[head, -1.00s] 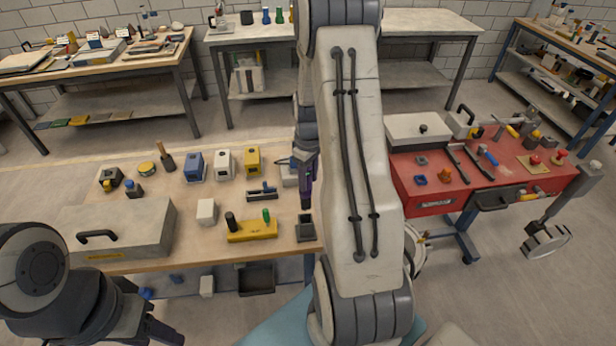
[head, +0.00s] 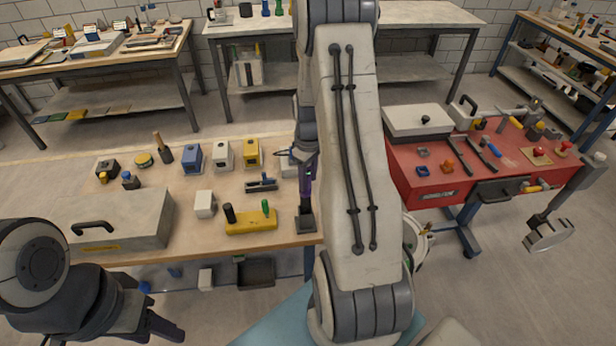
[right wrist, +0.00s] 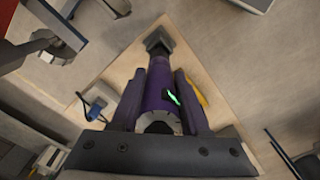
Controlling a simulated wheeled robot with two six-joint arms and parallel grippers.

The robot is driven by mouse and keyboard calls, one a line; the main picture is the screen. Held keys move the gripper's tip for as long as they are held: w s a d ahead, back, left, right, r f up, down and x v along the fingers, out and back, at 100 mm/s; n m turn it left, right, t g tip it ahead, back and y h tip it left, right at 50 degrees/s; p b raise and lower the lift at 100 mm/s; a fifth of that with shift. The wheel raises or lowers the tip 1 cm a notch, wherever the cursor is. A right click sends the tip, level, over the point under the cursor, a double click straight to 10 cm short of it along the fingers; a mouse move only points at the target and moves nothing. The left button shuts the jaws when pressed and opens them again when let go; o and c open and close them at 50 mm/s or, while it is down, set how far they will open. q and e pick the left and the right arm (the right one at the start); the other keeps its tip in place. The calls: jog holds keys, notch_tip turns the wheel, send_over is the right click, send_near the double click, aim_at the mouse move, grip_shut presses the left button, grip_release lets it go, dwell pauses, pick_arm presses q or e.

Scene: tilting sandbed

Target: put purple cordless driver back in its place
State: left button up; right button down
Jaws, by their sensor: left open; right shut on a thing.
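My right gripper (head: 306,172) is shut on the purple cordless driver (head: 306,194), which hangs upright over the wooden bench. In the right wrist view the purple driver body (right wrist: 156,92) sits between the two fingers. The driver's lower end meets the small dark square holder (head: 306,226) at the bench's front right; the holder also shows in the right wrist view (right wrist: 158,38). I cannot tell how deep the driver sits in it. My left gripper (head: 163,326) is open and empty, in front of the bench, low at the left.
A yellow block with black and green pegs (head: 250,222) stands just left of the holder. A grey case (head: 122,220) and several coloured boxes occupy the bench. A red tool cart (head: 440,182) stands to the right, beyond my right arm.

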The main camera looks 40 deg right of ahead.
aim_at(308, 195)
jog(key=shift+f+b, duration=2.7)
jog(key=shift+f, duration=1)
dwell(0.5)
grip_release()
jog(key=shift+f, duration=0.1)
notch_tip(308, 195, up, 8)
jog(key=p, duration=0.6)
jog(key=shift+p, duration=0.3)
jog(key=shift+a, duration=0.1)
dwell(0.5)
